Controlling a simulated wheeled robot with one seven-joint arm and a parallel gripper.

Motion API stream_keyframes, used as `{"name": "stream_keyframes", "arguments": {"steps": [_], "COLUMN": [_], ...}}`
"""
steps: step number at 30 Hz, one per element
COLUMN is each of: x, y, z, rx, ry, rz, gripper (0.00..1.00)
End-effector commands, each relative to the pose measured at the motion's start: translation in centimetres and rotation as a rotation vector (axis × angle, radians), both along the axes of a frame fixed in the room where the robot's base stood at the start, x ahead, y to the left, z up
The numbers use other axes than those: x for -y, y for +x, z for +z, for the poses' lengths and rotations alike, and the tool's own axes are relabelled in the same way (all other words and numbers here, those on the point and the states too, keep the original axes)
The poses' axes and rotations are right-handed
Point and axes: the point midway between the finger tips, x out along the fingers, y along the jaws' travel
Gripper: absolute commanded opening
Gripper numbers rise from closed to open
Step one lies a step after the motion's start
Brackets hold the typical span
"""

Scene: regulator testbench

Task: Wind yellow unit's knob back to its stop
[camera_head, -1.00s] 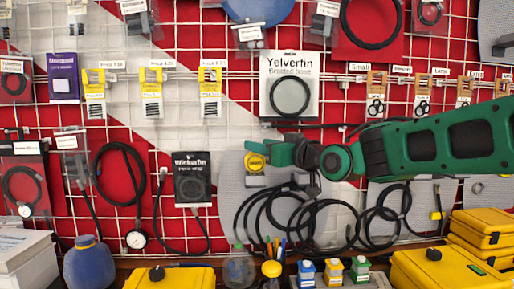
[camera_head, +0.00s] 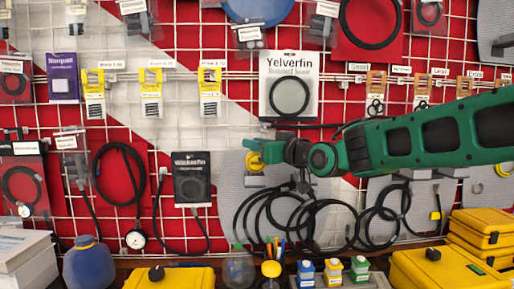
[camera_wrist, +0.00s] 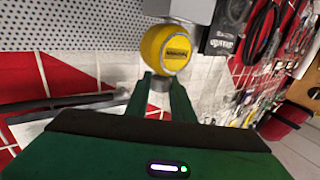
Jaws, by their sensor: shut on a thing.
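The yellow unit (camera_head: 255,162) hangs on the grey perforated panel at the middle of the wall. In the wrist view it is a round yellow body (camera_wrist: 168,48) with a label on its face. A short grey knob (camera_wrist: 160,84) sticks out from it towards me. My gripper (camera_wrist: 159,88) has its two green fingers on either side of this knob and is shut on it. In the head view my green gripper (camera_head: 268,150) covers part of the unit, and the knob is hidden there.
A Wiekerfin package (camera_head: 192,180) hangs to the left. Coiled black hoses (camera_head: 290,222) hang below. Yellow cases (camera_head: 440,270) and small bottles stand on the bench.

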Motion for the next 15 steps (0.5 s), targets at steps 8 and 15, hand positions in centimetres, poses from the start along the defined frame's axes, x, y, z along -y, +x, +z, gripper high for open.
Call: {"name": "stream_keyframes", "arguments": {"steps": [8,15], "x": [-0.42,-0.39], "y": [-0.01,0.01], "z": [-0.09,-0.08], "rx": [-0.001,-0.002], "ry": [0.0,0.0], "rz": [0.029,0.05], "gripper": [0.0,0.0]}}
